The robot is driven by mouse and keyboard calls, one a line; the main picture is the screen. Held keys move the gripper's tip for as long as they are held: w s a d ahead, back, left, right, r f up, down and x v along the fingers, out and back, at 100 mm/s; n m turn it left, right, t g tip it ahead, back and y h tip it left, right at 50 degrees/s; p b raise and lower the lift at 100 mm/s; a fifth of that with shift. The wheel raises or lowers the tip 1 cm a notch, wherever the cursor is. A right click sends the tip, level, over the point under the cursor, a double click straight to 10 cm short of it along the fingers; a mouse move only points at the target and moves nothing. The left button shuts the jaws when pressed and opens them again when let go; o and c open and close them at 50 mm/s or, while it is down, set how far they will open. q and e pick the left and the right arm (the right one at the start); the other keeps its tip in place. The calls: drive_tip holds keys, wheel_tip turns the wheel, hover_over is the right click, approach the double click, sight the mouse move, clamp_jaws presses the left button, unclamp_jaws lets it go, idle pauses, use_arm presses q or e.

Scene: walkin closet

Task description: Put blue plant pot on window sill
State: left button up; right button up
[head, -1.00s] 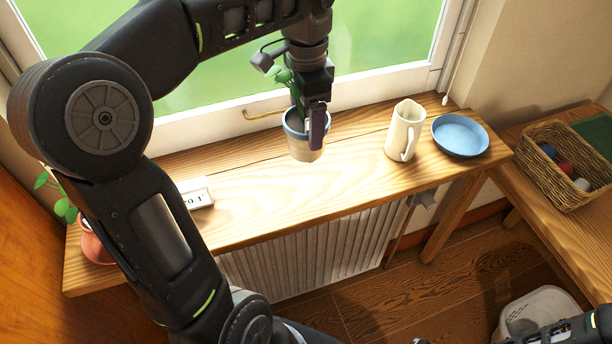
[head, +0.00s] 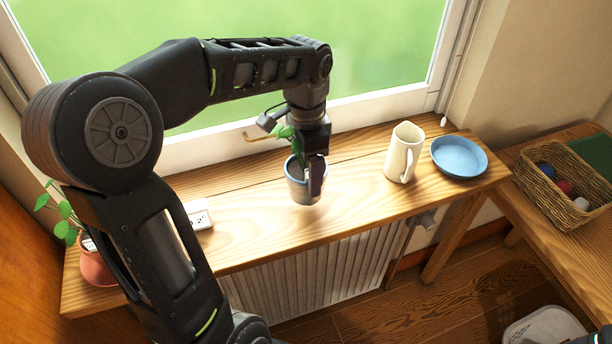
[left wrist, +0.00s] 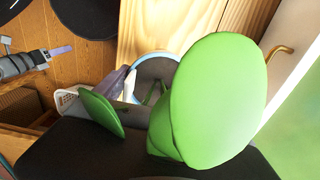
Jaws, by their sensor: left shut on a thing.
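The blue-rimmed plant pot (head: 300,187) holds a small green plant and is upright over the middle of the wooden window sill (head: 250,222). My left gripper (head: 314,178) is shut on its rim, with a finger down the right side. I cannot tell whether the pot's base touches the wood. In the left wrist view, large green leaves (left wrist: 215,100) hide most of the pot, and part of its blue rim (left wrist: 150,57) shows.
A cream jug (head: 402,155) and blue plate (head: 459,157) stand on the sill to the right. A white block (head: 199,214) and terracotta pot (head: 97,267) are to the left. A wicker basket (head: 540,185) sits on the right bench. Bare wood lies between pot and jug.

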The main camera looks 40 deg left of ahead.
sight(307, 166)
use_arm(q)
wheel_tip(307, 166, down, 3)
drive_tip(key=shift+f, duration=0.1)
idle(0.3)
drive_tip(key=o, duration=1.9)
drive_tip(key=shift+o, duration=0.2)
wheel_tip(307, 166, up, 8)
drive_tip(key=shift+r+p, duration=0.8)
drive_tip(key=shift+r, duration=1.3)
